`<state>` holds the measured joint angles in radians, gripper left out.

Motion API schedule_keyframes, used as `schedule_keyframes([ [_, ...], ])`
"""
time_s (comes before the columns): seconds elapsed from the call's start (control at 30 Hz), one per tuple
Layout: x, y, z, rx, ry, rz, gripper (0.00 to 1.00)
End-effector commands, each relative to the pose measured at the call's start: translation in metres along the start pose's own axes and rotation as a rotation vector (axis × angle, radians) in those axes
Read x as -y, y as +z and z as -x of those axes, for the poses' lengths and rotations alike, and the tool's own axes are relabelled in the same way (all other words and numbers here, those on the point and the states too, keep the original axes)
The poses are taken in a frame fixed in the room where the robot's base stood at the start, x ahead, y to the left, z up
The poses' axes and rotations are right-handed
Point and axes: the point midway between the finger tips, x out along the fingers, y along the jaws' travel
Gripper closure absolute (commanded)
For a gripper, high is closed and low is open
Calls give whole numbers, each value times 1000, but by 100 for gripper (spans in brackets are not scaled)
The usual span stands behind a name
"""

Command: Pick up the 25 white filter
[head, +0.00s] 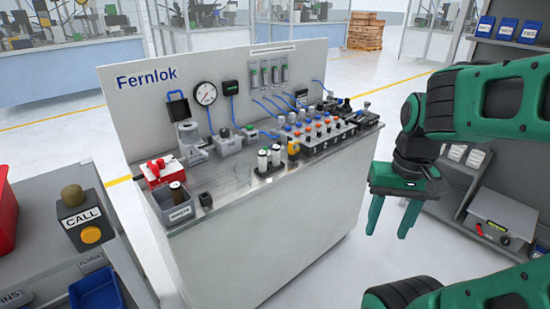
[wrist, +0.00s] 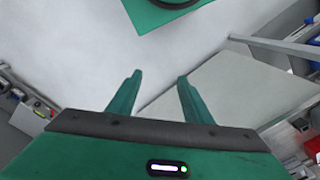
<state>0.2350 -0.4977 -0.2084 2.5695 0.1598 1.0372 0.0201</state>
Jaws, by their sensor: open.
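Two small white cylinders with dark tops stand side by side near the front middle of the bench, the left one (head: 263,161) and the right one (head: 276,156). They look like filters, but any number on them is too small to read. My green gripper (head: 392,216) hangs right of the bench, fingers pointing down, well apart from the cylinders. It is open and empty. In the wrist view my gripper (wrist: 160,80) shows two separated fingers with only floor and a pale surface beyond; no filter is clear there.
The bench (head: 220,195) has a Fernlok back panel, a gauge (head: 206,93), a red box (head: 161,170), a grey bin (head: 176,208) and a crowded row of fittings at right. A clear cup (head: 243,173) stands left of the cylinders. A shelf unit (head: 480,180) stands behind my arm.

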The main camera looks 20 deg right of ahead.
Motion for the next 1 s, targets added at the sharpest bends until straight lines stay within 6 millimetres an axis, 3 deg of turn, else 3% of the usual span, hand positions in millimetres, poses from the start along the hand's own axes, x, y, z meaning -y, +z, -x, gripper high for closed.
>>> schedule_keyframes([
  [0.17,29,-40,-20,-33,-51,-117,54],
  [0.4,94,-99,-57,-43,-259,-378,54],
  [0.6,150,-141,-76,32,-506,-659,54],
  [0.8,197,-183,-75,198,-792,-997,54],
  [1.0,219,-232,-52,454,-1091,-1362,54],
])
